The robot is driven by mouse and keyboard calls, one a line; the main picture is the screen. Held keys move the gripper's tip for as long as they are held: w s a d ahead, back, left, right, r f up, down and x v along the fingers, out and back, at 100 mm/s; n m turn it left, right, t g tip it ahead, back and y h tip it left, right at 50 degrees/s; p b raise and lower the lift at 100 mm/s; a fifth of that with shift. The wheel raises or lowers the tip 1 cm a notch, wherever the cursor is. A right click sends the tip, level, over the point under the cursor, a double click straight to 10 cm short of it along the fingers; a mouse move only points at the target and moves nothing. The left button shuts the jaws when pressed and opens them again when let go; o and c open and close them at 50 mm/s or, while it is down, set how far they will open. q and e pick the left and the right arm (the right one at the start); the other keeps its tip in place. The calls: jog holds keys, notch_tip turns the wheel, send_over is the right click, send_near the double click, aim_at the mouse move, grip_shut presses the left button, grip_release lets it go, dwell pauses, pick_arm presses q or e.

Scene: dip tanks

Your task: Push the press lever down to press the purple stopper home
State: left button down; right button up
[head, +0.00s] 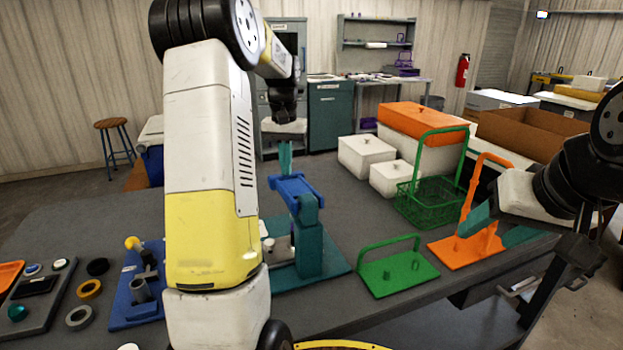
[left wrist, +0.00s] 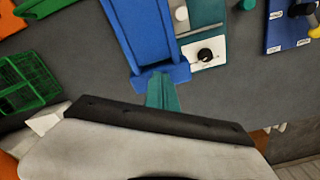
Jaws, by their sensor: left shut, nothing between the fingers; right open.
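The press has a teal base and column (head: 309,245) with a blue lever (head: 296,188) on top. The lever also shows from above in the left wrist view (left wrist: 150,30). My left gripper (head: 285,158) is shut and empty, its teal fingertips pointing down just above the lever's far end. In the left wrist view its fingers (left wrist: 163,93) overlap the lever's end; I cannot tell whether they touch. A pale block with a dark round top (left wrist: 206,55) sits beside the lever. My right gripper (head: 500,228) is open near the orange stand.
A green handled plate (head: 400,273), an orange stand (head: 465,250) and a green wire basket (head: 430,205) stand right of the press. White boxes (head: 367,155) lie behind. A blue fixture (head: 137,300) and a tray (head: 35,310) are at left. My left arm hides part of the table.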

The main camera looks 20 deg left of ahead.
pick_arm(q)
notch_tip(320, 180, up, 10)
dwell(1.0)
jog(key=s+d+r+m+t, duration=0.1)
jog(key=s+d+r+t, duration=0.1)
jog(key=s+d, duration=0.35)
jog(key=s+d+r+t, duration=0.1)
jog(key=s+d+r, duration=0.15)
jog(key=s, duration=0.55)
jog(key=s+d+f+t+h, duration=0.1)
jog(key=s+d+f, duration=0.2)
jog(key=s, duration=0.4)
jog(key=s+d+f+m+t+h, duration=0.1)
jog(key=s+d+f+t, duration=0.1)
jog(key=s, duration=0.4)
notch_tip(320, 180, down, 2)
jog(key=shift+s+d+f, duration=0.15)
jog(key=shift+s+d, duration=0.2)
jog(key=shift+d, duration=0.5)
jog(key=shift+a, duration=0.1)
